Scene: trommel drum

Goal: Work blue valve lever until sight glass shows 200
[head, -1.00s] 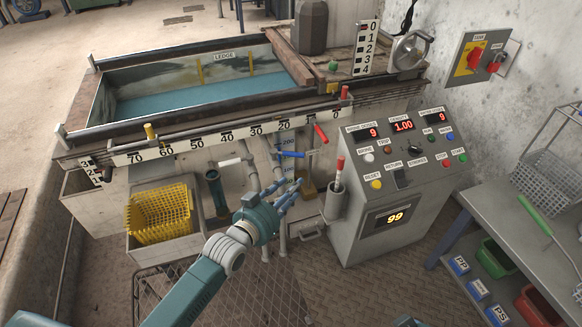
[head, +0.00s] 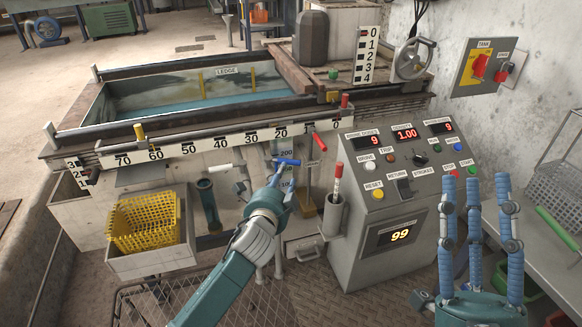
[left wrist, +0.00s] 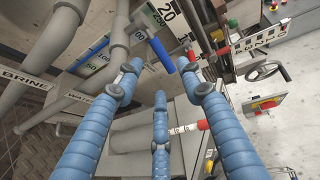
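The blue valve lever (head: 287,161) lies roughly level on the tank's front, below the ruler. In the left wrist view the lever (left wrist: 160,56) shows just ahead of and between my fingertips. My left gripper (head: 280,182) is just below the lever, its fingers spread and empty; whether one touches it I cannot tell. It also shows in the left wrist view (left wrist: 160,92). The sight glass scale (head: 286,153) with a 200 mark is partly hidden by the lever and my gripper; its level is not readable. My right gripper (head: 475,215) is open and empty at lower right, fingers up.
A red lever (head: 319,141) sits right of the blue one, a white lever (head: 220,168) left. The control console (head: 385,215) stands close on the right, with a holder (head: 333,217) on its side. A yellow basket (head: 142,222) is at left. Pipes (left wrist: 85,35) crowd the wrist view.

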